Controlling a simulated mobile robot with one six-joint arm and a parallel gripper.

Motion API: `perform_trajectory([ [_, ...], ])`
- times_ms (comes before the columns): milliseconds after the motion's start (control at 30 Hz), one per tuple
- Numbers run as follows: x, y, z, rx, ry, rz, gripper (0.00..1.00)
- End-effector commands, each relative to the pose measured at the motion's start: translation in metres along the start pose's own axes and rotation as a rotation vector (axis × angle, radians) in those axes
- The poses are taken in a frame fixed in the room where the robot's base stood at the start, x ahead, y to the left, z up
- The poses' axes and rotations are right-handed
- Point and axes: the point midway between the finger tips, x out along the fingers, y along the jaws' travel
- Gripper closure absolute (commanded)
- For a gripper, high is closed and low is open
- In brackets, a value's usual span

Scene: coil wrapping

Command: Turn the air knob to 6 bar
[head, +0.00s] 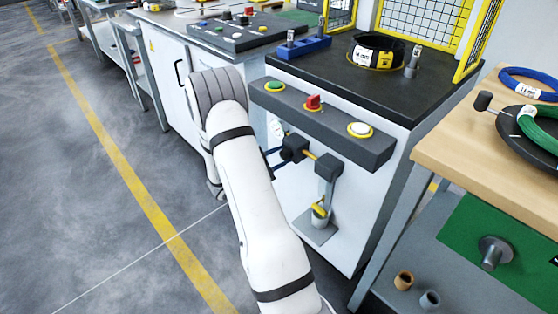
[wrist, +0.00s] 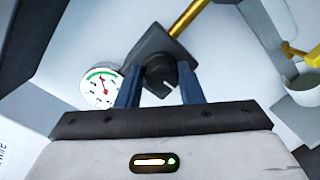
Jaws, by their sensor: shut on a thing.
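The black air knob (wrist: 158,74) sits on the dark regulator block in the wrist view, with a short white mark on its face. My gripper (wrist: 160,84) has its two blue fingers on either side of the knob and is shut on it. The round white pressure gauge (wrist: 102,88) is left of the knob. It has a green arc and a red needle; its numbers are too small to read. In the head view the regulator block (head: 293,148) shows on the machine's front, with the gauge (head: 277,128) partly visible. My arm hides most of my gripper there.
Above the regulator is a control panel with a green button (head: 274,87), a red switch (head: 314,102) and a white button (head: 359,129). A wooden table (head: 470,140) stands to the right.

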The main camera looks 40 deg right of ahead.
Motion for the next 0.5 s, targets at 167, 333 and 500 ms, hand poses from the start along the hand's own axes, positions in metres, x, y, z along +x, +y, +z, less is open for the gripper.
perform_trajectory([
  [167, 0.0028, -0.0013, 0.0014, 0.038, -0.003, -0.007, 0.89],
  [333, 0.0028, -0.0014, 0.0016, 0.048, -0.001, -0.009, 0.89],
  [500, 0.0028, -0.0016, 0.0015, 0.047, -0.001, -0.01, 0.89],
])
